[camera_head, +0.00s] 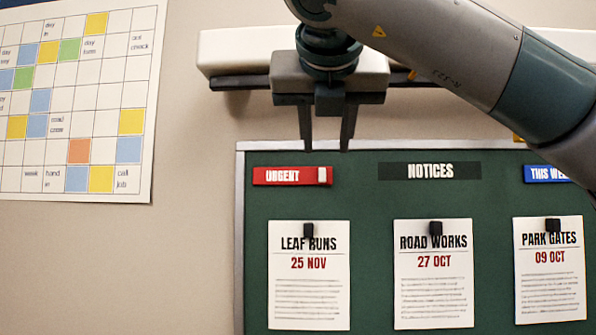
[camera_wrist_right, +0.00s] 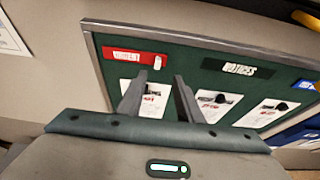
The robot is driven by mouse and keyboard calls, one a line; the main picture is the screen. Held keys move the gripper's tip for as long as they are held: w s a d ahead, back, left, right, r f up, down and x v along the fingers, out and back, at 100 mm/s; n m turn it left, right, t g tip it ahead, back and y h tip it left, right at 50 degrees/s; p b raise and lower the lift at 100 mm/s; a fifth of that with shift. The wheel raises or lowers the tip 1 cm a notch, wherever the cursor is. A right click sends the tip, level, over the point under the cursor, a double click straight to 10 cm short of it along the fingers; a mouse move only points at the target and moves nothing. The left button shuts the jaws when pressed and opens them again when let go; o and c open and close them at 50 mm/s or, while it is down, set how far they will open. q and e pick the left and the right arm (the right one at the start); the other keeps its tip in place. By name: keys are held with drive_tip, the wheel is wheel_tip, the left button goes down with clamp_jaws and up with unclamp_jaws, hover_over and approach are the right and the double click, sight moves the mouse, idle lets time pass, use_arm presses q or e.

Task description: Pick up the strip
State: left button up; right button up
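A red strip (camera_head: 285,176) marked URGENT, with a white piece at its right end, lies flat on the green notice board (camera_head: 375,200) near its upper left corner. It also shows in the right wrist view (camera_wrist_right: 125,56). My right gripper (camera_head: 326,146) is open, its two fingers apart and nothing seen between them. In the head view its fingertips appear just above the strip's right end, apart from it. It also shows in the right wrist view (camera_wrist_right: 160,78), with the strip beyond the fingers. My left gripper is not in view.
A dark NOTICES label (camera_head: 430,171) and a blue strip (camera_head: 545,174) sit along the board's top. Below hang notices for leaf runs (camera_head: 309,290), road works (camera_head: 433,290) and park gates (camera_head: 550,280), each under a black clip. A planner sheet (camera_head: 85,110) hangs left.

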sight(322, 175)
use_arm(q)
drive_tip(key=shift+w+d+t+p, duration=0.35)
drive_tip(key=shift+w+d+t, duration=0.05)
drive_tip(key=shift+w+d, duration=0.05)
use_arm(e)
drive_tip(key=x, duration=0.4)
drive_tip(key=shift+w+a+f+p, duration=0.1)
drive_tip(key=shift+w+f+p, duration=0.2)
drive_tip(key=shift+w+p, duration=0.25)
drive_tip(key=p+x, duration=0.1)
drive_tip(key=x, duration=0.2)
drive_tip(key=shift+a+f, duration=0.1)
drive_tip(key=shift+a, duration=0.05)
drive_tip(key=shift+w+f, duration=0.3)
drive_tip(key=shift+w, duration=0.05)
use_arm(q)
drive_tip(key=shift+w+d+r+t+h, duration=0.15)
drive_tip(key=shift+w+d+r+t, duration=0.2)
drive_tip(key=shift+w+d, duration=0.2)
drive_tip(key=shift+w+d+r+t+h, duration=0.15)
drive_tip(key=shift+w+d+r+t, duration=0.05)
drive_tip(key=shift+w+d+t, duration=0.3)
